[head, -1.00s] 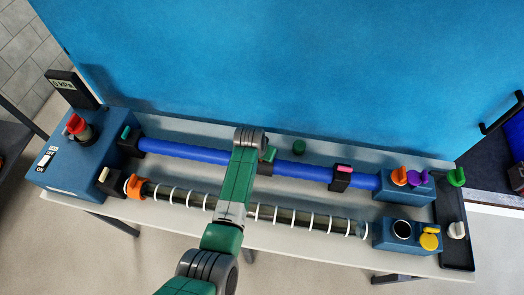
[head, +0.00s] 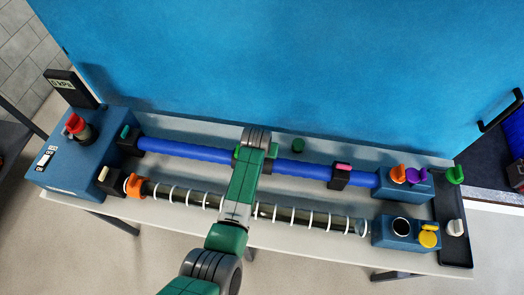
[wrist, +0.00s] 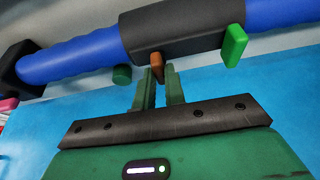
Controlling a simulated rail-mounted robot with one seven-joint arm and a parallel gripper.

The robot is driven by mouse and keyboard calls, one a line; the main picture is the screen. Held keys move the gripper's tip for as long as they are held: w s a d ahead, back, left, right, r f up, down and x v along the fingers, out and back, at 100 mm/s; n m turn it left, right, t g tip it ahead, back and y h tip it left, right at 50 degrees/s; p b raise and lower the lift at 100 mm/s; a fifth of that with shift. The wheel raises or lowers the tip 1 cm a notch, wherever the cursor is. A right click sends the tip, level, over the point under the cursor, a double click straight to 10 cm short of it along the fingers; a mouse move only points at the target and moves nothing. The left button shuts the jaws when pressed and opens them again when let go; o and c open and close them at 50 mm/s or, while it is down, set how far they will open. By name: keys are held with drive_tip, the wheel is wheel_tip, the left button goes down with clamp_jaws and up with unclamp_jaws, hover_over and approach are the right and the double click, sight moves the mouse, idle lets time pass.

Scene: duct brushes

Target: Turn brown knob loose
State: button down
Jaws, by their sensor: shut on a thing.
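The brown knob (wrist: 157,66) is a small tab on the underside of a black sleeve (wrist: 180,32) around the blue duct (wrist: 75,55) in the wrist view. My gripper (wrist: 159,76) has its two green fingers around the knob, one on each side, shut on it. A green tab (wrist: 235,45) sticks out of the same sleeve to the right. In the head view my arm covers the sleeve's middle, and the knob and fingertips are hidden there.
A short green cylinder (head: 299,145) stands behind the blue duct (head: 195,152). A clear tube with white rings (head: 185,197) runs in front. Blue end blocks with coloured knobs (head: 402,190) are at right; a box with a red knob (head: 75,125) is at left.

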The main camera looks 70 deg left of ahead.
drive_tip(key=c, duration=1.5)
unclamp_jaws()
drive_tip(key=shift+o, duration=0.2)
drive_tip(key=p+v, duration=0.1)
drive_tip(key=v, duration=0.6)
drive_tip(key=shift+d+r, duration=0.2)
drive_tip(key=shift+r, duration=0.15)
